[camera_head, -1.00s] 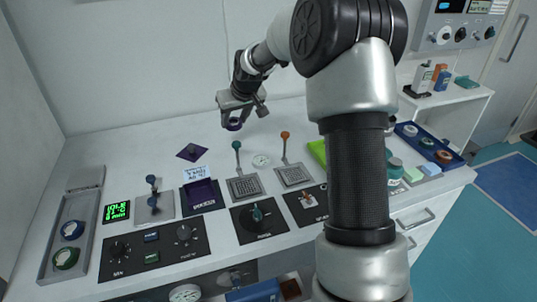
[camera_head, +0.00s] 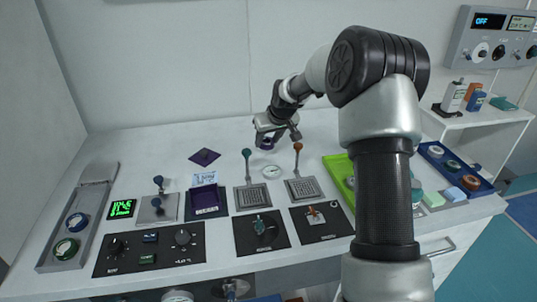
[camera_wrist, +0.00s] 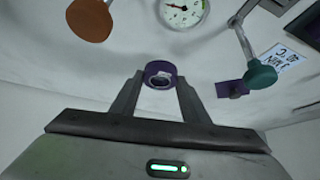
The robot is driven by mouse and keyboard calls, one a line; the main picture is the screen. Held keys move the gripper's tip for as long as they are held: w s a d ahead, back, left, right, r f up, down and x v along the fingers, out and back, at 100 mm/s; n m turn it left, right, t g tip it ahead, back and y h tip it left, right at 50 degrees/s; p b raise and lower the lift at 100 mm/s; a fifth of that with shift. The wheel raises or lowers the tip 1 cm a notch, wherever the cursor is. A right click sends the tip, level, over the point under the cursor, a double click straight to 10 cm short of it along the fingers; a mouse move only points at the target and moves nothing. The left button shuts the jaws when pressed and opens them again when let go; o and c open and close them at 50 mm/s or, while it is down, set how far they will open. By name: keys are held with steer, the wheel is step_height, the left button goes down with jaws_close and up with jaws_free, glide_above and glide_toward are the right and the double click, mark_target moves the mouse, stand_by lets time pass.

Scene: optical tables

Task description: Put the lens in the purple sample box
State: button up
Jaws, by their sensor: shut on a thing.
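My gripper (camera_head: 268,141) is shut on the lens, a dark purple ring (camera_wrist: 160,73) with a glassy middle, held between the fingertips in the wrist view. In the head view the lens (camera_head: 266,144) shows just below the fingers, over the back of the table, behind the levers. I cannot tell its exact height. The purple sample box (camera_head: 206,211) is an open-looking purple tray with a white label card behind it.
A teal-knobbed lever (camera_head: 247,153) and an orange-knobbed lever (camera_head: 298,147) stand upright in front of my gripper, with a round gauge (camera_head: 271,171) between them. A purple diamond-shaped piece (camera_head: 204,157) lies behind the box. The table's back left is clear.

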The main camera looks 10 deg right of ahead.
mark_target(270, 148)
step_height(270, 148, down, 5)
steer(key=shift+r, duration=0.1)
steer(key=shift+b, duration=0.35)
steer(key=shift+f, duration=0.3)
steer(key=o, duration=1.1)
steer(key=shift+r, duration=0.1)
steer(key=shift+c, duration=0.2)
